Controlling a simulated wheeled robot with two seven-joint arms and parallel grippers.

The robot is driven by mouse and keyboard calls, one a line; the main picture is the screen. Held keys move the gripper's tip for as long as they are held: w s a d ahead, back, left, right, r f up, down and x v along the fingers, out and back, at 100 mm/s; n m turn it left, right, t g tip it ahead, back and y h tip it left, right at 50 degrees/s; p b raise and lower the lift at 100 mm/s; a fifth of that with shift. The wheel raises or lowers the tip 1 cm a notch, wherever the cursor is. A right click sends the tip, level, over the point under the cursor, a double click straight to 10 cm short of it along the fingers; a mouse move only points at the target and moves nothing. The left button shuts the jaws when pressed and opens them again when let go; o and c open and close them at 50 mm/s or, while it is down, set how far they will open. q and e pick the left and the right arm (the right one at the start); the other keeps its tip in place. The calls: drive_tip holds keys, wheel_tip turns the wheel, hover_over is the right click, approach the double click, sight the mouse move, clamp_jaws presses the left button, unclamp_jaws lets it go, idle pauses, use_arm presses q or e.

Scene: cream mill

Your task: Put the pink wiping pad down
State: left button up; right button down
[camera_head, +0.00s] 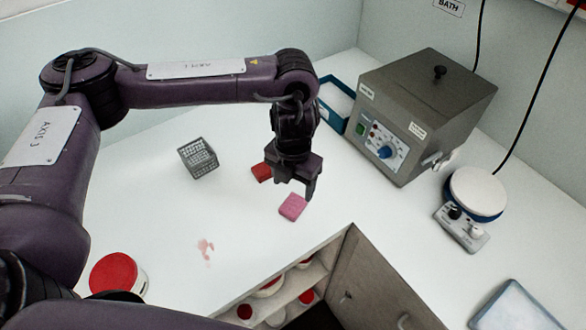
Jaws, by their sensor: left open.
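The pink wiping pad (292,207) lies flat on the white countertop, near its front edge and left of the open cupboard. My left gripper (292,190) points down just above and behind the pad. It is open, and its fingers appear apart from the pad, though the exact gap is hard to judge. A red pad (262,172) lies on the counter behind the pink one, partly beside the gripper. My right gripper is not in view.
A grey wire rack (198,158) stands to the left. A water bath (425,110), a blue-rimmed tray (336,103) and a hotplate (476,194) stand to the right. A pinkish smear (205,249) marks the counter. A red-lidded tub (117,274) is front left. The cupboard door (385,285) hangs open.

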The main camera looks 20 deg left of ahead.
use_arm(q)
drive_tip(key=shift+r, duration=2.35)
